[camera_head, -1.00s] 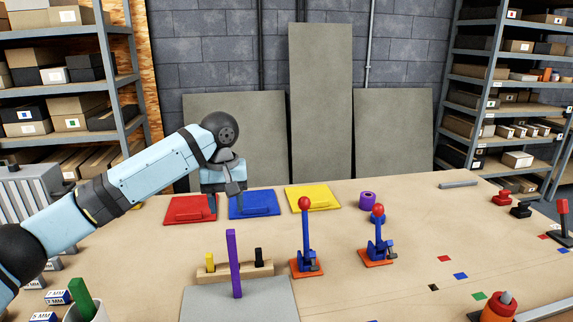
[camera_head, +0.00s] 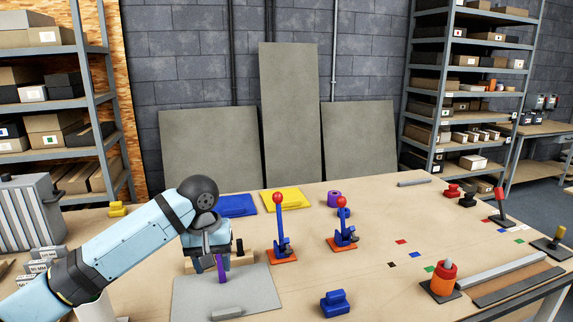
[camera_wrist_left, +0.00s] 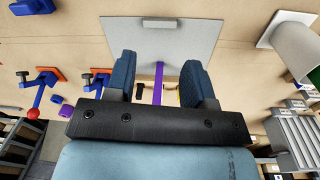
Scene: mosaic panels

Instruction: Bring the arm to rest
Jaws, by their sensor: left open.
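My left arm comes in from the left in the head view. Its gripper (camera_head: 211,264) is low over the near side of the table, at the purple bar (camera_head: 222,269) above the grey plate (camera_head: 258,290). In the left wrist view the two dark blue fingers (camera_wrist_left: 158,74) are spread apart, and the purple bar (camera_wrist_left: 158,84) shows in the gap between them. I cannot tell whether a finger touches the bar. The grey plate (camera_wrist_left: 160,33) lies beyond the fingertips. My right gripper is not in view.
A wooden holder (camera_head: 244,259) is partly hidden behind the gripper. Two red-knobbed levers (camera_head: 279,225) (camera_head: 343,228) stand to the right. Blue (camera_head: 237,207) and yellow (camera_head: 284,201) panels lie behind. A blue block (camera_head: 336,304) sits at the front; the table right of the plate is fairly clear.

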